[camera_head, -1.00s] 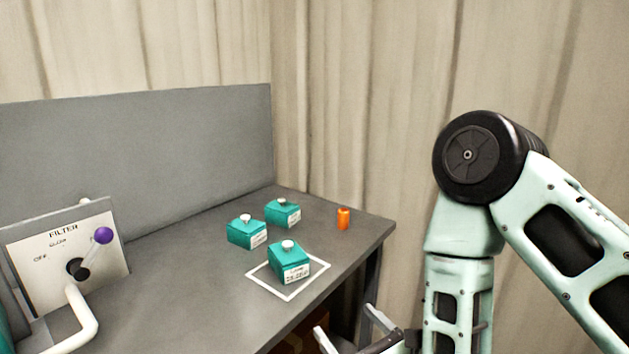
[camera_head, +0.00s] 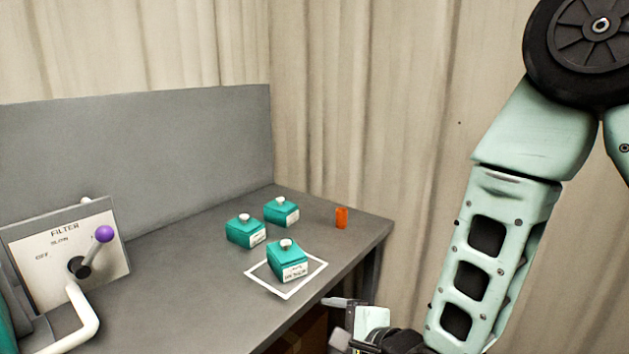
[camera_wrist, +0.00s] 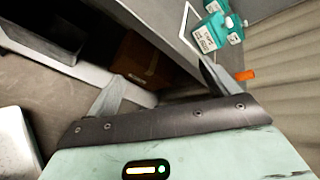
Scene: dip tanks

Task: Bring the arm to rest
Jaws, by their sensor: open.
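My gripper (camera_head: 338,320) is at the bottom of the head view, low beside the front edge of the grey bench (camera_head: 200,270). In the wrist view my gripper (camera_wrist: 155,85) has its two fingers spread wide with nothing between them. My arm rises along the right of the head view, bent at the elbow. The gripper is apart from everything on the bench.
Three teal bottles stand on the bench; one (camera_head: 287,262) is inside a white square outline (camera_head: 287,295). An orange cylinder (camera_head: 341,218) stands near the right edge. A filter panel (camera_head: 65,250) with a purple-knobbed lever is at left. A cardboard box (camera_wrist: 142,60) sits below.

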